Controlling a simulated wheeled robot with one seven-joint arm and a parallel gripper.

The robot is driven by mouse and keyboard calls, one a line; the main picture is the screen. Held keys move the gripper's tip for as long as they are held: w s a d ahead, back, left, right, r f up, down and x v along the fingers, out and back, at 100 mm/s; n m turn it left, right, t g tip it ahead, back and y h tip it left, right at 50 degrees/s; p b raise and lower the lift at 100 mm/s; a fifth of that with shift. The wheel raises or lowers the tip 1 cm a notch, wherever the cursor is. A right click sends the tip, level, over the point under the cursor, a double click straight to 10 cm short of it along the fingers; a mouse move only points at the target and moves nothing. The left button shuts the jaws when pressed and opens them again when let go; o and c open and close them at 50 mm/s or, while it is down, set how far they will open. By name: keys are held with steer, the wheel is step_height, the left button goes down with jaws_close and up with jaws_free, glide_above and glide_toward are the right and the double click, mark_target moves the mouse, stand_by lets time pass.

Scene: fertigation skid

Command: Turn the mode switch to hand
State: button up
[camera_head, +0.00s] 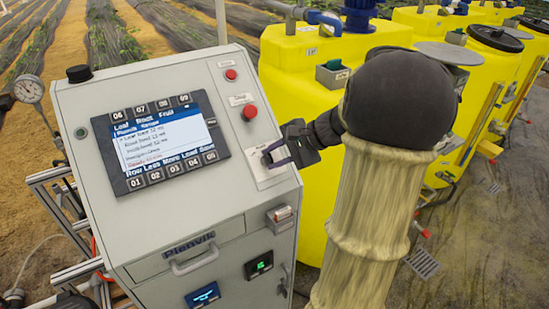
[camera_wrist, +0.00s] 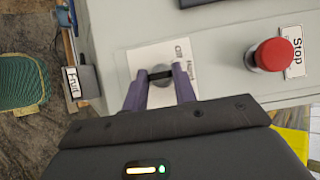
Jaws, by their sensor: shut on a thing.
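The mode switch (camera_wrist: 160,74) is a small dark knob on a white label plate (camera_wrist: 177,57) on the grey control cabinet. In the wrist view my gripper (camera_wrist: 160,82) has its two purple fingers on either side of the knob, shut on it. Part of the plate's lettering shows above the fingers, but the knob's pointer is hidden, so I cannot tell its position. In the head view my gripper (camera_head: 268,158) reaches the white plate (camera_head: 262,172) from the right, and the fingers and wrist cover most of the switch.
A red stop button (camera_head: 250,111) sits above the switch; it also shows in the wrist view (camera_wrist: 274,54). A smaller red button (camera_head: 231,74) is higher up. A screen with keys (camera_head: 160,142) is to the left. Yellow tanks (camera_head: 300,80) stand right.

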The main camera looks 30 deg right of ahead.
stand_by(0.3)
steer(key=o, duration=1)
steer(key=b+v, duration=0.2)
steer(key=v, duration=1.5)
steer(key=shift+s, duration=0.2)
steer(key=shift+r, duration=0.1)
